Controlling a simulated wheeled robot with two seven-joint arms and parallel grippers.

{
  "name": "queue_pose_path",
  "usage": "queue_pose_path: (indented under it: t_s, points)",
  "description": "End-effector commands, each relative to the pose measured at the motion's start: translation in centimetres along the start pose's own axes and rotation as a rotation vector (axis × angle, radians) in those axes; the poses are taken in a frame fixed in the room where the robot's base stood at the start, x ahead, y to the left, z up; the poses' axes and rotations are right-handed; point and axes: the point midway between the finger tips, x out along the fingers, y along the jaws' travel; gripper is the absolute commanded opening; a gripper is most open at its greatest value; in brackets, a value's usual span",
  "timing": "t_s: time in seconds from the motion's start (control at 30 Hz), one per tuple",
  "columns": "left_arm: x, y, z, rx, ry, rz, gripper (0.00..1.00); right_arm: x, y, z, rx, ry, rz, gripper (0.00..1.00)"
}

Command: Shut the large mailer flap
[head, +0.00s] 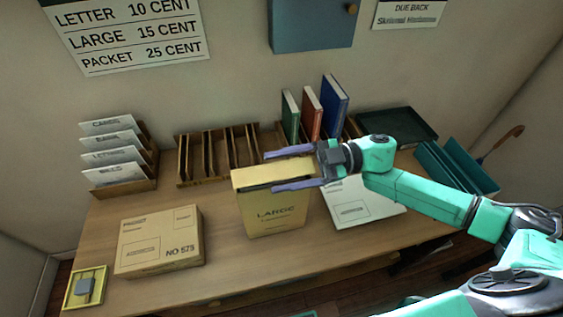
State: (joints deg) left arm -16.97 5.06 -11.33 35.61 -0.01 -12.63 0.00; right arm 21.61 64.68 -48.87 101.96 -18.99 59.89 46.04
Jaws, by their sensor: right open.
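The large mailer (272,213), a yellow box marked LARGE, stands upright near the middle of the table. Its flap (262,173) is a yellow panel at the top, raised at the back, with a dark gap showing below it. My right gripper (281,169) comes in from the right, with its two purple fingers open and spread over the mailer's top. One finger is by the flap's far upper edge and the other is over the near edge of the opening. I cannot tell whether either finger touches the mailer. My left gripper is not in view.
A cardboard parcel (158,241) lies left of the mailer, and a white parcel (362,205) lies just right of it. Behind are a card rack (130,183), a slotted wooden rack (184,158) and upright books (312,113). A dark tray (397,125) sits back right. The front table strip is clear.

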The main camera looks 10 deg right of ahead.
Motion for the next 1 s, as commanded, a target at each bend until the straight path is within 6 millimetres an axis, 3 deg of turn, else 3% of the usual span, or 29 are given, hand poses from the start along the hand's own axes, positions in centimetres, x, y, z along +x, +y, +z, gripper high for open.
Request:
queue_pose_path:
  t_s: [0.23, 0.4, 0.43, 0.73, 1.0]
  points:
    - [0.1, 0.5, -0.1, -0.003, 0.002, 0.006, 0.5, 0.2, 0.0, 0.1, 0.0, -0.001, 0.0, 0.72]
    - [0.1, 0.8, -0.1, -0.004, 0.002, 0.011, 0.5, 0.1, -0.1, 0.1, 0.001, -0.001, 0.0, 0.07]
    - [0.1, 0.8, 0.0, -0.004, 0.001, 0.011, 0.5, 0.1, -0.1, 0.1, 0.001, -0.001, 0.0, 0.0]
    - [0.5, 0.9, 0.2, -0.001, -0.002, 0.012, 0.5, 0.1, -0.3, 0.3, -0.026, -0.002, 0.0, 0.0]
    - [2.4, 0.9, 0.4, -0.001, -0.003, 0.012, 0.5, 0.1, -1.0, 0.9, -0.162, -0.002, 0.0, 0.0]
